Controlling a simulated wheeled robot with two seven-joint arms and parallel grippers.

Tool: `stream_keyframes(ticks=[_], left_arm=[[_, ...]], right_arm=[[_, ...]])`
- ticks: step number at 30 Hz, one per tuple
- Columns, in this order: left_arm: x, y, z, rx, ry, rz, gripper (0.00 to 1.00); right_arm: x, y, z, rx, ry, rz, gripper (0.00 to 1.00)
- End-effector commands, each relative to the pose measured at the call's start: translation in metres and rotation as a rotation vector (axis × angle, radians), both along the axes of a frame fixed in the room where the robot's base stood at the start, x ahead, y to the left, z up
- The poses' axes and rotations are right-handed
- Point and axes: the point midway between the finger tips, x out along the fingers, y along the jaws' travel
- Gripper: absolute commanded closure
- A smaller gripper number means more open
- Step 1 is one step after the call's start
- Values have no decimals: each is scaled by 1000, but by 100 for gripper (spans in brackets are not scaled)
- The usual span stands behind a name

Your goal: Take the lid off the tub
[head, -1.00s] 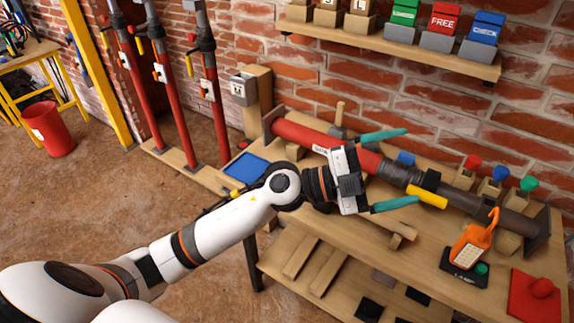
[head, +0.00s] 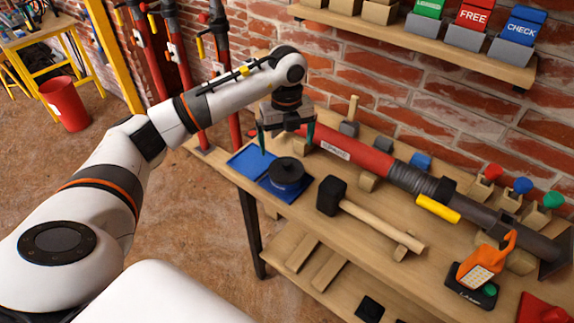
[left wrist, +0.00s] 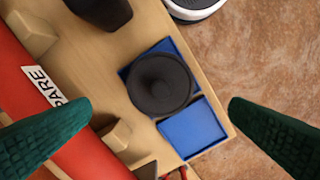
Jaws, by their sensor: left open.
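A round black lid with a raised knob (head: 286,171) sits on the blue square (head: 281,191) at the bench's left end. The lid also shows in the left wrist view (left wrist: 160,83). The tub's body is mostly hidden below it. My left gripper (head: 286,138) points down, open and empty, above and just behind the lid. Its teal fingers stand wide apart in the left wrist view (left wrist: 160,106), with the lid between and below them, apart from both. My right gripper is not in view.
An empty blue tray (head: 250,162) adjoins the lid's square. A mallet (head: 365,212) lies to the right. A long red pipe (head: 350,148) runs behind. An orange lamp (head: 488,262) stands further right. The red bin (head: 63,104) is on the floor.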

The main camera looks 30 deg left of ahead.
Motion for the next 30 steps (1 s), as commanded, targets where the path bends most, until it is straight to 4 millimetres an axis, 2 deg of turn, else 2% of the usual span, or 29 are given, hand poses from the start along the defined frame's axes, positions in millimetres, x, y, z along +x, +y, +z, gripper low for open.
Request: stream_keyframes(ticks=[3, 11, 18, 27, 30], left_arm=[[0, 0, -16, -2, 1, -1, 0], [-2, -1, -37, -3, 2, -3, 0], [-3, -2, -72, -5, 0, -4, 0], [-3, -2, -78, -4, -2, -4, 0], [-3, -2, -78, -4, -2, -4, 16]], right_arm=[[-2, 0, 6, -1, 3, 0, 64], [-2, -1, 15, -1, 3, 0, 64], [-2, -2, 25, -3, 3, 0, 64], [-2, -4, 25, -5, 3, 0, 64], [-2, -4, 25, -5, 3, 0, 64]])
